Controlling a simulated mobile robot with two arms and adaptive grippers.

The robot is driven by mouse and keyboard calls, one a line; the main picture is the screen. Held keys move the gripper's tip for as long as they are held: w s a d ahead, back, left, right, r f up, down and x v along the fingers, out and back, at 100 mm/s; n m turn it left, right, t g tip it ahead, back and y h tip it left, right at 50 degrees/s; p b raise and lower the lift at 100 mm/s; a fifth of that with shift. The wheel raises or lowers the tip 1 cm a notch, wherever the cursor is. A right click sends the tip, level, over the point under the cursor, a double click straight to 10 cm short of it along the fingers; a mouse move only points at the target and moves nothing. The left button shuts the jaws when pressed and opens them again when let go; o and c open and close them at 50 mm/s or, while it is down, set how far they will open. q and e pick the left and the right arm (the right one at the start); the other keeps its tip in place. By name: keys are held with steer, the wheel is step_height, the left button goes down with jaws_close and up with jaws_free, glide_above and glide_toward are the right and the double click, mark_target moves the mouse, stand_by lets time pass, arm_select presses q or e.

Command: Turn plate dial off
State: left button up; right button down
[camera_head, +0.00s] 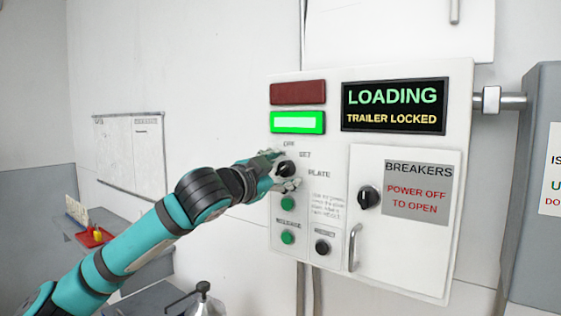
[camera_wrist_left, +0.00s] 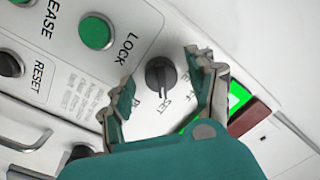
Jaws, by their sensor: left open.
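The plate dial (camera_head: 286,168) is a black round knob on the white control panel, with labels around it, including SET and PLATE. My left gripper (camera_head: 285,170) is at the dial in the head view. In the left wrist view the dial (camera_wrist_left: 160,76) sits between the two spread fingers of my left gripper (camera_wrist_left: 160,88), with gaps on both sides. The gripper is open and I see no finger touching the knob. The OFF label is partly hidden by the gripper. My right gripper is not in view.
Green buttons (camera_head: 288,203) and a black reset knob (camera_head: 322,247) are below the dial. A breaker knob (camera_head: 368,197) and door handle (camera_head: 353,247) are to the right. The display (camera_head: 394,106) reads LOADING, TRAILER LOCKED. A green lamp (camera_head: 297,122) is lit; the red lamp (camera_head: 298,93) looks dark.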

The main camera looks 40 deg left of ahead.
arm_select(q)
steer(key=shift+c, duration=0.8)
steer(key=c, duration=1)
steer(key=shift+n, duration=0.3)
steer(key=n, duration=0.8)
steer(key=shift+n+g+h+p, duration=0.3)
steer(key=shift+n+h, duration=0.1)
steer(key=shift+r, duration=0.1)
